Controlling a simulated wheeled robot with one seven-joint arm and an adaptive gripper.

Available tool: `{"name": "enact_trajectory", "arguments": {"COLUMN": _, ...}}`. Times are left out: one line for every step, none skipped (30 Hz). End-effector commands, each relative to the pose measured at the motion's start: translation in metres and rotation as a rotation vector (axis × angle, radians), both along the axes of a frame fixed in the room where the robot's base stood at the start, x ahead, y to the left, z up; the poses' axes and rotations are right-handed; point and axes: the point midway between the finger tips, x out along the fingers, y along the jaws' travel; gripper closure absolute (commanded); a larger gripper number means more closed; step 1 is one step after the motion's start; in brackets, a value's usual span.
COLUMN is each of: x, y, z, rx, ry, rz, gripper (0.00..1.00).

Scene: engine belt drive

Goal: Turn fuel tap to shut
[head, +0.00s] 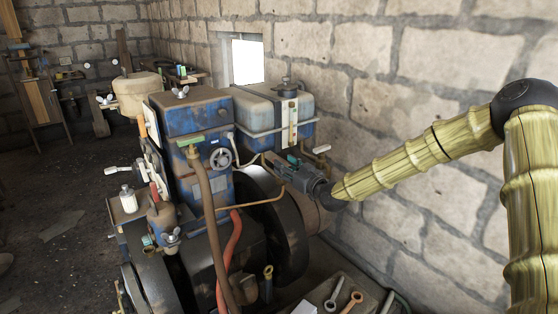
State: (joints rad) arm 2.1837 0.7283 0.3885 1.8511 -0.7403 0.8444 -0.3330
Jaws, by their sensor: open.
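The fuel tank (244,112), a worn grey-blue box with a gauge strip on its front, sits behind the blue engine block (192,117). A thin brass pipe (266,182) runs from below the tank down to the engine. I cannot make out the fuel tap clearly; a small teal piece (292,159) under the tank, beside my gripper, may be its lever. My gripper (276,160) is open, just below the tank and close to the top of the pipe. Its dark body hides part of that area, and I cannot tell whether the fingers touch anything.
A pale-handled lever (321,149) sticks out right of the tank, close above my gripper. A dark flywheel (285,225) stands below. A tray with spanners (334,295) lies at the front. The stone wall (405,130) runs close behind my arm.

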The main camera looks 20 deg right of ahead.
Motion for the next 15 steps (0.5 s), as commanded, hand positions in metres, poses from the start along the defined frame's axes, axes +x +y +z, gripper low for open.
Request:
{"name": "enact_trajectory", "arguments": {"x": 0.007, "y": 0.003, "z": 0.001, "rx": -0.001, "ry": 0.001, "rz": 0.000, "gripper": 0.59}}
{"name": "enact_trajectory", "arguments": {"x": 0.010, "y": 0.004, "z": 0.001, "rx": -0.001, "ry": 0.000, "rz": 0.000, "gripper": 0.59}}
{"name": "enact_trajectory", "arguments": {"x": 0.015, "y": 0.006, "z": 0.001, "rx": 0.000, "ry": 0.001, "rz": 0.000, "gripper": 0.59}}
{"name": "enact_trajectory", "arguments": {"x": 0.018, "y": 0.007, "z": 0.001, "rx": -0.001, "ry": 0.001, "rz": 0.000, "gripper": 0.59}}
{"name": "enact_trajectory", "arguments": {"x": 0.021, "y": 0.008, "z": 0.001, "rx": -0.001, "ry": 0.000, "rz": 0.000, "gripper": 0.59}}
{"name": "enact_trajectory", "arguments": {"x": 0.025, "y": 0.009, "z": 0.001, "rx": -0.001, "ry": 0.000, "rz": 0.000, "gripper": 0.59}}
{"name": "enact_trajectory", "arguments": {"x": 0.028, "y": 0.010, "z": 0.001, "rx": 0.000, "ry": 0.000, "rz": 0.000, "gripper": 0.59}}
{"name": "enact_trajectory", "arguments": {"x": 0.030, "y": 0.011, "z": 0.001, "rx": 0.000, "ry": 0.000, "rz": 0.000, "gripper": 0.59}}
{"name": "enact_trajectory", "arguments": {"x": 0.033, "y": 0.012, "z": 0.000, "rx": 0.000, "ry": 0.000, "rz": 0.000, "gripper": 0.59}}
{"name": "enact_trajectory", "arguments": {"x": 0.034, "y": 0.012, "z": 0.001, "rx": 0.000, "ry": 0.000, "rz": 0.000, "gripper": 0.59}}
{"name": "enact_trajectory", "arguments": {"x": 0.036, "y": 0.013, "z": 0.001, "rx": 0.000, "ry": 0.000, "rz": 0.000, "gripper": 0.59}}
{"name": "enact_trajectory", "arguments": {"x": 0.037, "y": 0.014, "z": 0.000, "rx": 0.001, "ry": 0.000, "rz": 0.000, "gripper": 0.59}}
{"name": "enact_trajectory", "arguments": {"x": 0.038, "y": 0.014, "z": 0.000, "rx": 0.001, "ry": 0.000, "rz": 0.000, "gripper": 0.59}}
{"name": "enact_trajectory", "arguments": {"x": 0.039, "y": 0.014, "z": 0.000, "rx": 0.001, "ry": 0.000, "rz": 0.000, "gripper": 0.59}}
{"name": "enact_trajectory", "arguments": {"x": 0.039, "y": 0.015, "z": 0.000, "rx": 0.001, "ry": 0.000, "rz": 0.000, "gripper": 0.59}}
